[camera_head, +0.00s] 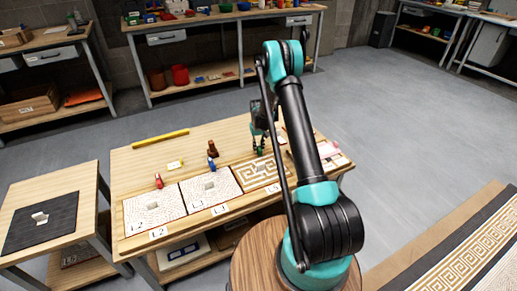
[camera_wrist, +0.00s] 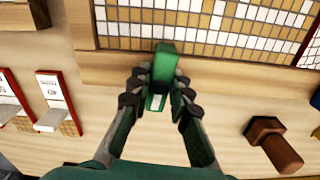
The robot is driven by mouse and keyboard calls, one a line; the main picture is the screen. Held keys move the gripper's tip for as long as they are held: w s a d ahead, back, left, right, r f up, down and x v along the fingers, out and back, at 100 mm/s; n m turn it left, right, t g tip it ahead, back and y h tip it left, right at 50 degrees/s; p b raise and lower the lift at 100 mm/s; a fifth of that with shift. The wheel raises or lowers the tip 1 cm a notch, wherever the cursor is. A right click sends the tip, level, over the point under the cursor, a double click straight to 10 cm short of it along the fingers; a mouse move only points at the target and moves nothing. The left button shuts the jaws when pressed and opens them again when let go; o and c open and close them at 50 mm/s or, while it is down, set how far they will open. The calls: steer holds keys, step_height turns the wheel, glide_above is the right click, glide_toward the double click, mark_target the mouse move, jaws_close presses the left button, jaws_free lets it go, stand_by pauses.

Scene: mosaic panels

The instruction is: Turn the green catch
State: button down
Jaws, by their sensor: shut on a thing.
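The green catch (camera_wrist: 165,62) stands upright at the edge of a mosaic panel in the wrist view, on a small pale base. My gripper (camera_wrist: 160,95) has its two dark-padded fingers closed on both sides of the catch. In the head view my gripper (camera_head: 259,148) reaches down to the table behind the brown-patterned mosaic panel (camera_head: 262,172).
A blue catch (camera_head: 211,164) with a brown block (camera_head: 212,149) and a red catch (camera_head: 159,182) stand to the left on the wooden table (camera_head: 140,160). A yellow bar (camera_head: 160,138) lies at the back. White panels (camera_head: 153,210) lie in front.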

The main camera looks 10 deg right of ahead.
mark_target(259, 147)
steer(key=shift+n, duration=0.7)
steer(key=c, duration=1.4)
jaws_free()
step_height(259, 147, up, 12)
steer(key=shift+s+r, duration=0.1)
